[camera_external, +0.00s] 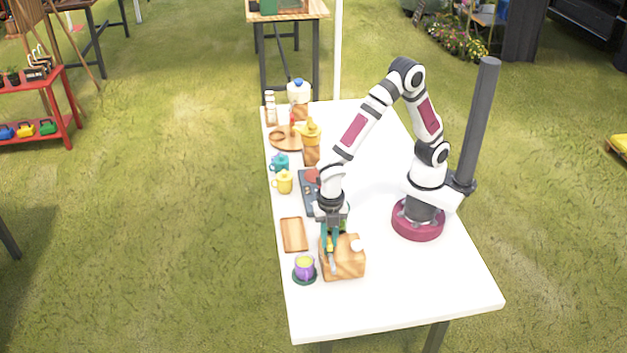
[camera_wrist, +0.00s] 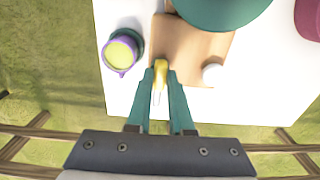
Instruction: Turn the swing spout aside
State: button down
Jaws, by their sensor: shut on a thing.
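The swing spout (camera_wrist: 160,77) is a slim piece with a yellow upper part and a pale, greyish lower end. It projects from the edge of a wooden block (camera_external: 349,262), which also shows in the wrist view (camera_wrist: 200,48). My gripper (camera_wrist: 160,73) points down with its teal fingers on both sides of the spout, shut on it. In the external view my gripper (camera_external: 331,250) is at the block's left side, and the fingers partly hide the spout. A white round knob (camera_wrist: 213,74) sits on the block's right side.
A purple mug (camera_external: 304,268) with yellow-green contents stands on a dark green coaster left of the block. A wooden tray (camera_external: 294,235) lies behind it. A dark green round thing (camera_wrist: 218,8) is beyond the block. Cups and bottles line the table's far left; its front is clear.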

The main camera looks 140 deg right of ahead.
jog(key=c, duration=0.8)
grip_release()
notch_tip(320, 180, up, 16)
jog(key=shift+f, duration=0.1)
jog(key=s+a+f+m+y, duration=0.1)
jog(key=s+a+f+m, duration=0.1)
jog(key=s+a+m, duration=0.5)
jog(key=s+a+f+m, duration=0.3)
jog(key=s+a+m, duration=0.4)
jog(key=s, duration=0.6)
jog(key=shift+s+a+m+y, duration=0.2)
jog(key=shift+a+m+y, duration=0.15)
jog(key=shift+a, duration=0.4)
